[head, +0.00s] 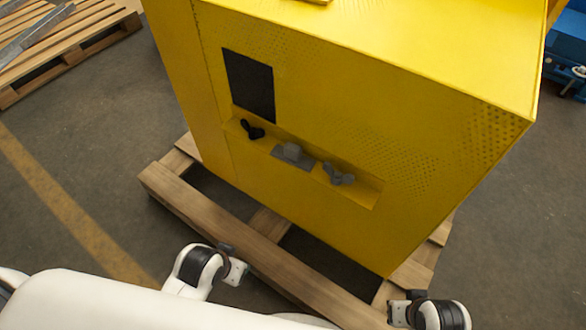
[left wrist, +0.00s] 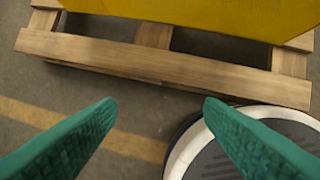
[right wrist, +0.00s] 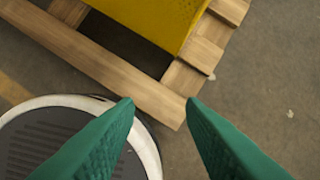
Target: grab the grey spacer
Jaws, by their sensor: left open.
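A recessed ledge in the yellow machine holds three small things in the head view. A grey block (head: 293,148), which looks like the spacer, sits on a flat darker grey plate (head: 296,161) in the middle. A black lobed part (head: 252,129) lies to its left and a grey lobed part (head: 338,175) to its right. My left gripper (left wrist: 159,101) is open and empty, low in front of the pallet and well apart from the ledge. My right gripper (right wrist: 160,101) is also open and empty, near the pallet's right end. The ledge is outside both wrist views.
The yellow machine (head: 330,90) stands on a wooden pallet (head: 240,250), with a dark panel (head: 249,85) above the ledge. Another pallet (head: 70,45) with metal bars is at the far left. Blue equipment (head: 567,60) is at the far right.

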